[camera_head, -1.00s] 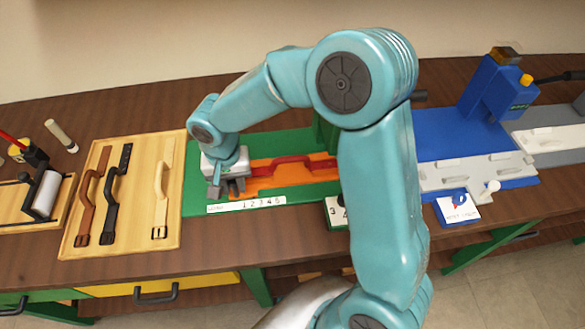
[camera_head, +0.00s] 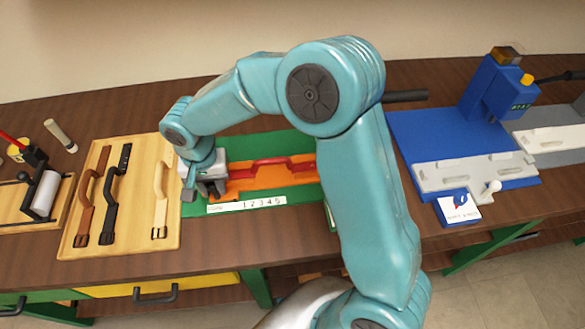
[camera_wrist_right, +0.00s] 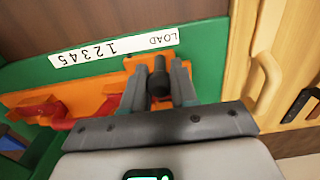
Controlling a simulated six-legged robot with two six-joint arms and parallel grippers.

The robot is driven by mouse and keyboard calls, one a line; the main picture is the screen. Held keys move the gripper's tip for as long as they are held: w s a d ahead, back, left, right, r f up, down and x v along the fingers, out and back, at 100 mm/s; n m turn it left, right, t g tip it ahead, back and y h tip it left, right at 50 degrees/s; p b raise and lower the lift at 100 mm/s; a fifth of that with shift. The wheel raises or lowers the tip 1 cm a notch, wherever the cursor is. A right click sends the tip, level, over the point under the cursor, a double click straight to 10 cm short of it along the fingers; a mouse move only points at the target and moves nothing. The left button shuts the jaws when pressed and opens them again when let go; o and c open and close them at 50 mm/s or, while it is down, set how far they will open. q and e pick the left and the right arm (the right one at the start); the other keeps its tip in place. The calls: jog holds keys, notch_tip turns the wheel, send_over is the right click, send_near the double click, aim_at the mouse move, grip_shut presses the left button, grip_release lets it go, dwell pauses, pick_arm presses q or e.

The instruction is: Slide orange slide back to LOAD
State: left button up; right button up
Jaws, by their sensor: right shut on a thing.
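The orange slide (camera_head: 262,184) lies on the green base (camera_head: 195,209) and carries a red handle (camera_head: 285,162). My right gripper (camera_head: 212,188) is at the slide's left end, shut on the slide's dark knob. In the right wrist view the fingers (camera_wrist_right: 158,88) stand on either side of the dark knob (camera_wrist_right: 158,72), with the orange slide (camera_wrist_right: 30,98) around and beside it. The white scale strip (camera_head: 247,204) runs along the base's front edge. In the wrist view the knob is about level with the word LOAD on the strip (camera_wrist_right: 115,45). My left gripper is not seen.
A light wooden board (camera_head: 128,220) with several strap handles stands close left of the green base. A blue press (camera_head: 500,95) with a grey fixture (camera_head: 465,175) is to the right. My right arm hides part of the green station's right side.

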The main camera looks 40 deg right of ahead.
jog(key=shift+w+a, duration=0.7)
jog(key=shift+a, duration=0.25)
jog(key=shift+w+a, duration=0.7)
jog(key=shift+a, duration=0.25)
jog(key=shift+w+a, duration=0.2)
jog(key=shift+a, duration=0.05)
jog(key=o, duration=0.3)
jog(key=shift+w+a, duration=0.15)
jog(key=shift+a, duration=0.1)
jog(key=shift+d, duration=0.1)
jog(key=shift+c, duration=0.3)
